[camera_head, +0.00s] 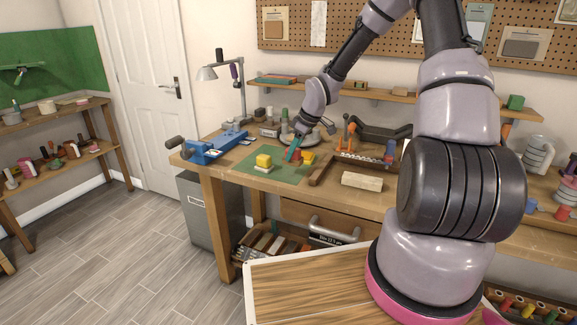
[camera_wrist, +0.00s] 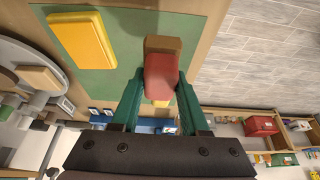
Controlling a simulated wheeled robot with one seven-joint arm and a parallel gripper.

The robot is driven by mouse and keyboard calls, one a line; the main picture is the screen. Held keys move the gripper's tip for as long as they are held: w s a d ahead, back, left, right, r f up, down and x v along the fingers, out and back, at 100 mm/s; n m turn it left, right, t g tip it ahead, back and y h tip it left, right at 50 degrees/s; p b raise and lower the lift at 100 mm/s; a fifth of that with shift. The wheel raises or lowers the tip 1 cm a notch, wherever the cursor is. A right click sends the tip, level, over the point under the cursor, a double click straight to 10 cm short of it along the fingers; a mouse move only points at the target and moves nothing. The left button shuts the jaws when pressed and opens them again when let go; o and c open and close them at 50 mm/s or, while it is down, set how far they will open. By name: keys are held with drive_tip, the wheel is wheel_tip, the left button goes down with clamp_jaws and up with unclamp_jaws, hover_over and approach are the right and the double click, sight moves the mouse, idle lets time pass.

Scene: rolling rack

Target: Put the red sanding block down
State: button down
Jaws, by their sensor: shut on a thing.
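I cannot tell whether the block touches the mat. A larger yellow block (camera_wrist: 82,40) lies on the mat in the wrist view.
A yellow block on a pale base (camera_head: 263,161) stands on the mat's left part, and another yellow block (camera_head: 308,157) is close to my gripper. A blue vise (camera_head: 215,147) is at the bench's left end.

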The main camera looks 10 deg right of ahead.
sight(294, 163)
drive_tip(key=shift+d+f, duration=0.1)
drive_tip(key=shift+f, duration=2.05)
drive_tip(key=shift+f, duration=0.2)
drive_tip(key=shift+c, duration=2)
unclamp_jaws()
drive_tip(key=shift+r, duration=0.1)
drive_tip(key=v, duration=1.1)
drive_tip(key=shift+w+r, duration=0.1)
drive_tip(key=s+d+r+m+t+h, duration=0.1)
drive_tip(key=s+r+m+t, duration=0.3)
drive_tip(key=s+r+m, duration=1.1)
drive_tip(key=s+d+r, duration=0.1)
drive_tip(key=s+r, duration=1.1)
drive_tip(key=shift+s+r+h, duration=0.3)
drive_tip(key=shift+s+h, duration=0.05)
drive_tip(key=shift+h, duration=0.05)
